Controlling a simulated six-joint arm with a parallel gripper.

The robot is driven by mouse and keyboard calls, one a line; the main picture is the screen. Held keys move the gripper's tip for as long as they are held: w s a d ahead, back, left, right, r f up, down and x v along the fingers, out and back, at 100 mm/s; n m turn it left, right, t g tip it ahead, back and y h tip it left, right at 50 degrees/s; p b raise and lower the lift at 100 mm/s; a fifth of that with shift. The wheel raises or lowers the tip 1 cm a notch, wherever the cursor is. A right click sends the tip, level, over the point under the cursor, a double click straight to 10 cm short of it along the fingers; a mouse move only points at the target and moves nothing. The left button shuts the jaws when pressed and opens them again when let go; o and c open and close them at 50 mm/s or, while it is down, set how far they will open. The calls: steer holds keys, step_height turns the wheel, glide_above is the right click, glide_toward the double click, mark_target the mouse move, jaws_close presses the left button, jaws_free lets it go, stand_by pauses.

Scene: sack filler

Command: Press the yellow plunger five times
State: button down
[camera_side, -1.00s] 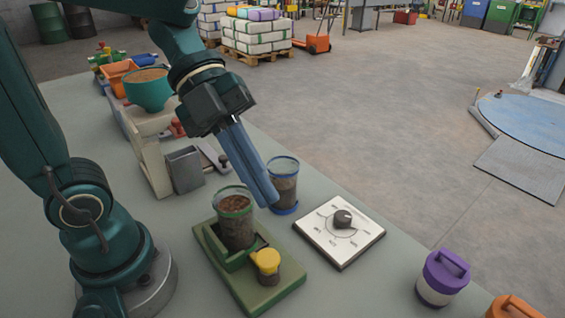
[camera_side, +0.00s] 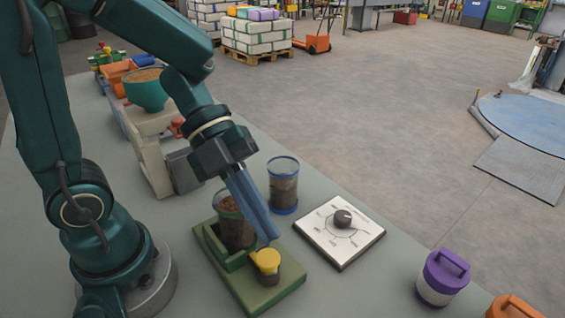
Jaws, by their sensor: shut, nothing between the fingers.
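The yellow plunger (camera_side: 266,262) stands upright on the front part of the green base (camera_side: 270,299). A clear cup with a green rim and brown fill (camera_side: 233,232) sits in the holder at the back of that base, partly hidden by my gripper. My gripper (camera_side: 270,239) is shut and empty, its blue fingers slanting down to the right. The fingertips are just above and behind the plunger's top in the picture; I cannot tell whether they touch it.
A blue-rimmed cup (camera_side: 283,184) stands right of my fingers. A white dial panel (camera_side: 339,231) lies further right. A purple-lidded jar (camera_side: 443,277) and an orange-lidded one (camera_side: 513,307) stand near the table edge. A teal hopper (camera_side: 147,88) is behind.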

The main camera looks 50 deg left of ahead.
mark_target(269, 257)
steer(key=shift+f, duration=1.15)
steer(key=shift+f, duration=0.1)
stand_by(1.2)
steer(key=shift+f, duration=0.3)
steer(key=shift+f, duration=0.45)
stand_by(0.5)
steer(key=shift+s+a+f, duration=0.1)
steer(key=shift+s+f, duration=0.05)
steer(key=shift+f, duration=0.45)
stand_by(0.5)
steer(key=shift+a+r, duration=0.15)
steer(key=shift+r, duration=1.1)
